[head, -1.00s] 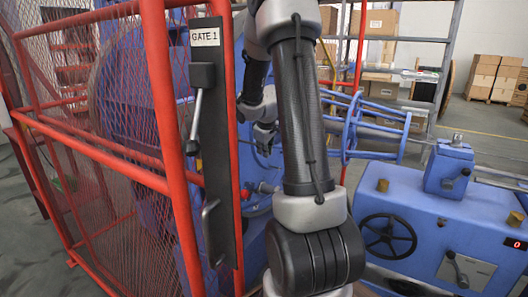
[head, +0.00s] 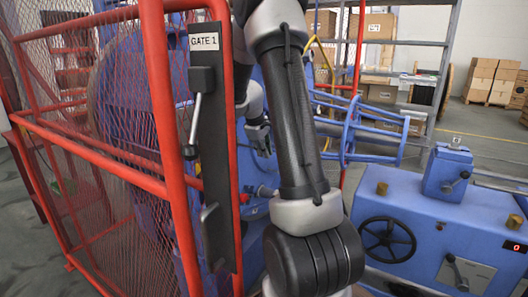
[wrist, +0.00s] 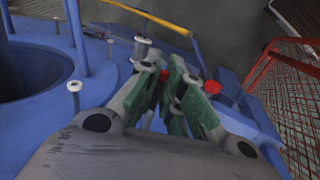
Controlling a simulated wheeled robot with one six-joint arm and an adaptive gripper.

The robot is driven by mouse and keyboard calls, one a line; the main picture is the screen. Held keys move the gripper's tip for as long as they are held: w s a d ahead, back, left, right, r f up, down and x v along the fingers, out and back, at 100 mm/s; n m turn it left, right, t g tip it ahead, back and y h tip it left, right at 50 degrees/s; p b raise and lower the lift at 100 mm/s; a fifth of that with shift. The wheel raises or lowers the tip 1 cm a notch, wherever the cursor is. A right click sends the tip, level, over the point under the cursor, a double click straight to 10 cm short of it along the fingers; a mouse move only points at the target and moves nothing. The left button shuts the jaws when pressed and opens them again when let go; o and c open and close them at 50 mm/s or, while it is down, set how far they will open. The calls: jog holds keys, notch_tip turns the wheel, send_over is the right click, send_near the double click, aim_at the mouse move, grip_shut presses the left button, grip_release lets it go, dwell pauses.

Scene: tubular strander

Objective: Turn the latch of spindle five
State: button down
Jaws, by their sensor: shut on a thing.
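In the wrist view my gripper (wrist: 164,68) has its green-padded fingers close together over the blue machine part. A small red piece (wrist: 164,76) shows between the fingers; it appears to be part of the latch, and the fingers hide most of it. A second red knob (wrist: 213,87) stands just right of the fingers, apart from them. In the head view my gripper (head: 262,138) reaches in behind the gate post, and my arm partly hides it. No spindle number is readable.
The red mesh gate (head: 110,150) with its GATE 1 post (head: 215,160) stands left of my arm. A blue machine cabinet (head: 420,220) with a black handwheel (head: 387,240) is at right. A yellow bar (wrist: 150,15) and an upright bolt (wrist: 74,88) are near my gripper.

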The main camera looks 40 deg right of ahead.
jog(key=c, duration=1.5)
grip_release()
jog(key=shift+c, duration=0.2)
jog(key=shift+r, duration=0.1)
notch_tip(320, 180, up, 10)
jog(key=shift+f, duration=0.1)
